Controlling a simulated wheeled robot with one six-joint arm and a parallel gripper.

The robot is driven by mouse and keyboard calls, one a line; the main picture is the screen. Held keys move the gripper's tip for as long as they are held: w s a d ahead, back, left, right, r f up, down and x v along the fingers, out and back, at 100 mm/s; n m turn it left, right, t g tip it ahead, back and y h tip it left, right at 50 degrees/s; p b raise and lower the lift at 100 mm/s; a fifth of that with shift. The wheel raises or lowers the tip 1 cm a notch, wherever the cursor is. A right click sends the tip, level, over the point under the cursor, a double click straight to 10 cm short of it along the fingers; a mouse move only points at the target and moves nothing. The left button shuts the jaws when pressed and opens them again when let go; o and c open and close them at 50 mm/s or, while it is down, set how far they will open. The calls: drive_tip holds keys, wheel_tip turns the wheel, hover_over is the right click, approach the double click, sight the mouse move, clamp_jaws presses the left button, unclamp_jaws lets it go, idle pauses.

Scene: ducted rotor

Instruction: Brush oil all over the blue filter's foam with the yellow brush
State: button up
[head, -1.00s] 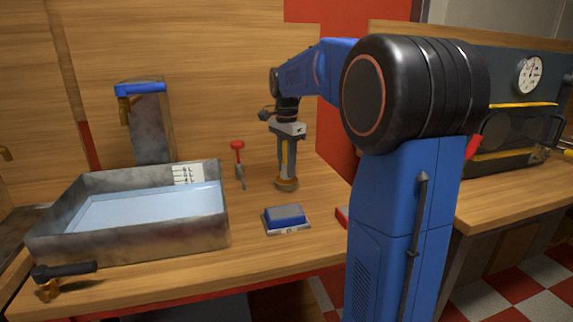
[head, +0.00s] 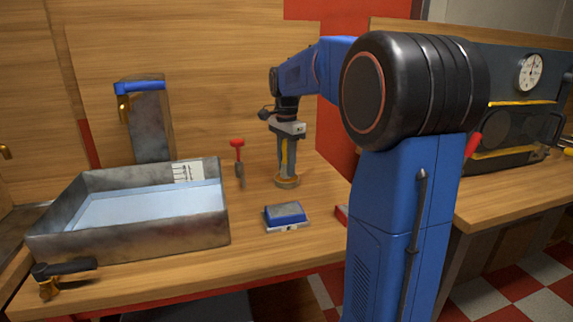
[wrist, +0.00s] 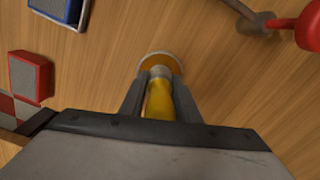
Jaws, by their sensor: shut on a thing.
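The blue filter (head: 285,217) lies on the bench right of the metal basin, its grey foam facing up. Part of it shows at the top left of the wrist view (wrist: 62,9). My gripper (head: 288,165) points down behind the filter and is shut on the yellow brush (wrist: 158,100), which is upright between the fingers. The brush's lower end is at a round amber dish (head: 287,181), also seen in the wrist view (wrist: 161,62). I cannot tell whether the bristles touch what is in the dish. The gripper is apart from the filter.
A red-framed filter (wrist: 30,77) lies near the bench edge, mostly hidden by my arm in the head view. A red-handled tool (head: 238,160) stands left of the dish. The large metal basin (head: 130,243) fills the left. Bare wood lies between dish and blue filter.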

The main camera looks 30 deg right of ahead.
drive_tip(key=shift+f, duration=0.35)
idle(1.2)
drive_tip(key=shift+r, duration=3.55)
drive_tip(key=shift+s, duration=0.1)
